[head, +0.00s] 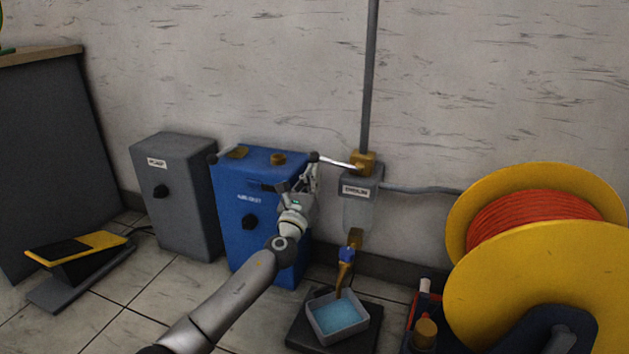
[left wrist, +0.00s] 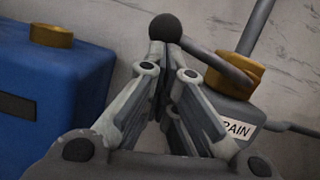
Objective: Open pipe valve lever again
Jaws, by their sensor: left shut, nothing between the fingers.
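The pipe valve lever (head: 338,162) is a pale bar with a black ball knob at its left end. It runs left from a brass valve body (head: 363,160) on the grey pipe above a grey labelled box. In the left wrist view the lever (left wrist: 218,60) points left from the brass body (left wrist: 242,70). Its black knob (left wrist: 165,27) shows just beyond my fingertips. My left gripper (head: 314,170) is shut and empty, right by the knob. Whether they touch, I cannot tell. In the left wrist view, the fingers (left wrist: 168,62) are together. My right gripper is not in view.
A blue cabinet (head: 232,200) with brass fittings stands left of the lever, a grey cabinet (head: 185,205) farther left. Below are a tray of blue liquid (head: 316,318) and a yellow pedal (head: 90,247). A large yellow reel (head: 520,260) stands at right.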

